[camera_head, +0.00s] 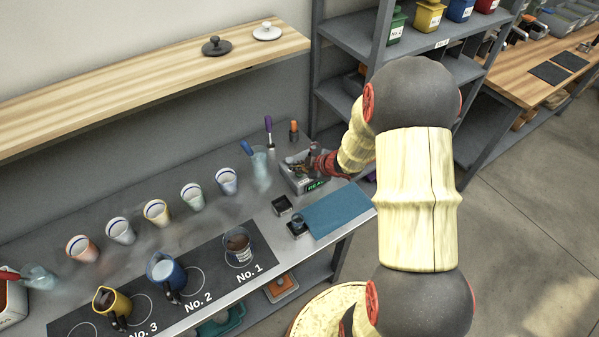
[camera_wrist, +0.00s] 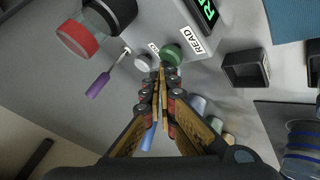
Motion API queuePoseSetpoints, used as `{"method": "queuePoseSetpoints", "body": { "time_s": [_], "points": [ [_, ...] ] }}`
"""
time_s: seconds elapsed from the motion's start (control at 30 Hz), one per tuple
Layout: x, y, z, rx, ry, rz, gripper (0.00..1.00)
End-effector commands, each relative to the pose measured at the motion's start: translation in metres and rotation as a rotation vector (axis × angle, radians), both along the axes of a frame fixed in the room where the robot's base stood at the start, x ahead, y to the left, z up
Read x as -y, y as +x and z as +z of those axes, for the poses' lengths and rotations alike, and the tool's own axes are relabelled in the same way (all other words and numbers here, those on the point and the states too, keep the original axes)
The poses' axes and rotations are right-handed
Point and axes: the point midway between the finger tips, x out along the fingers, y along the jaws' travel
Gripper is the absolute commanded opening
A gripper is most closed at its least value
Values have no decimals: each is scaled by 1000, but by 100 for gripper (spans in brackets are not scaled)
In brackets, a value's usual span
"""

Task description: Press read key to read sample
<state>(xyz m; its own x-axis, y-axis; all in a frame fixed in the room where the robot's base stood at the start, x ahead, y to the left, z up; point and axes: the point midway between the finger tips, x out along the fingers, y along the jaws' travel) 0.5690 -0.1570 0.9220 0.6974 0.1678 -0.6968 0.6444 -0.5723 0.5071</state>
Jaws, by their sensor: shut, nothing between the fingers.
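The reader is a grey box (camera_head: 304,184) with a lit green display (camera_head: 317,186) at the back right of the counter, partly hidden by my arm. In the wrist view its display (camera_wrist: 206,12) shows at the top, beside a white READ label (camera_wrist: 194,40). A round green key (camera_wrist: 170,53) sits by that label, with a round white key (camera_wrist: 143,62) to its left. My gripper (camera_wrist: 163,70) is shut and empty, its tips at the lower edge of the green key. I cannot tell whether they touch it. In the head view my gripper (camera_head: 308,167) is over the reader.
Two small black square trays (camera_head: 281,206) (camera_head: 298,229) and a blue mat (camera_head: 337,209) lie in front of the reader. Several cups line the counter to the left. A shelf rack (camera_head: 345,35) stands behind.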

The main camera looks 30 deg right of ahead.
Motion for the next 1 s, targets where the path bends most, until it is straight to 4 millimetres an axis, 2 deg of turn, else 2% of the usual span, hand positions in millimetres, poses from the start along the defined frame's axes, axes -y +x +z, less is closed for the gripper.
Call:
{"method": "queuePoseSetpoints", "body": {
  "time_s": [1.0],
  "points": [
    [0,0,-11,-1,0,1,0]
  ]
}}
